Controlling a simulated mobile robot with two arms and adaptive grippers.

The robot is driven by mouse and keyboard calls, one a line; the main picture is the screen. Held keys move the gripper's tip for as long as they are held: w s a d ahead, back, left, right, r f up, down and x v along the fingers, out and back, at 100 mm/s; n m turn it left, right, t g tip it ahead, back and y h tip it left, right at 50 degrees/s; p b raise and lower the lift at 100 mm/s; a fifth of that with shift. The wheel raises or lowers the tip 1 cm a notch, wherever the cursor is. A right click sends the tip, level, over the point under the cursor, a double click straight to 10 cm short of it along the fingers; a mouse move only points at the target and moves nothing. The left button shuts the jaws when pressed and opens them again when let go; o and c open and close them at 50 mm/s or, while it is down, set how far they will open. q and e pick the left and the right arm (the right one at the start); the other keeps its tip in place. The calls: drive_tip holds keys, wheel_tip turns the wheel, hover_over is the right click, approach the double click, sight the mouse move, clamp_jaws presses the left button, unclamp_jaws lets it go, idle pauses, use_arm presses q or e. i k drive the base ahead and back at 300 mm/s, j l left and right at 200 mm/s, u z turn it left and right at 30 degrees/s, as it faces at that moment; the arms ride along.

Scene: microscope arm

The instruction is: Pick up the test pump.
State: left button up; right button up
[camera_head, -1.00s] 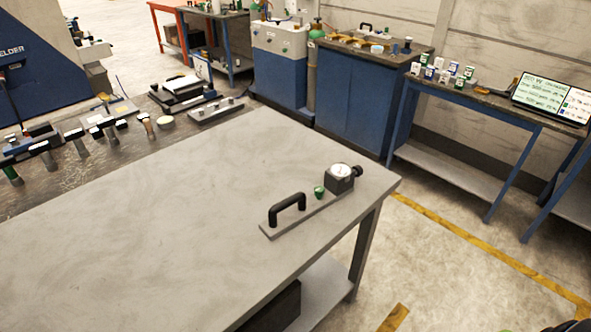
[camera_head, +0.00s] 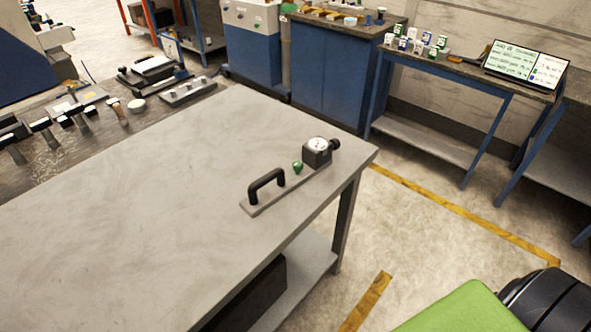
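The test pump (camera_head: 287,181) lies near the right edge of the grey table (camera_head: 150,200). It has a flat grey base plate, a black arched handle (camera_head: 266,185) at its near left end, a small green knob (camera_head: 297,167) in the middle, and a black block with a round white gauge (camera_head: 317,147) at its far right end. Nothing touches it. Neither of my grippers shows in the head view. A green and black part of my own body shows at the bottom right, well apart from the pump.
Tools and fixtures (camera_head: 75,113) stand on a dark bench at the left. Blue cabinets (camera_head: 335,75) and a bench with small boxes (camera_head: 423,43) and a screen (camera_head: 525,66) stand behind. The table's middle is clear. Floor is open on the right.

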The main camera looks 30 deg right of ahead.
sight(263, 193)
drive_tip(key=i+l+u, duration=0.1)
drive_tip(key=l+u, duration=0.5)
drive_tip(key=u, duration=0.2)
drive_tip(key=l+u, duration=0.2)
drive_tip(key=l, duration=1.15)
drive_tip(key=k+l+u, duration=0.1)
drive_tip(key=l+u, duration=0.15)
drive_tip(key=l, duration=2)
drive_tip(key=k, duration=0.05)
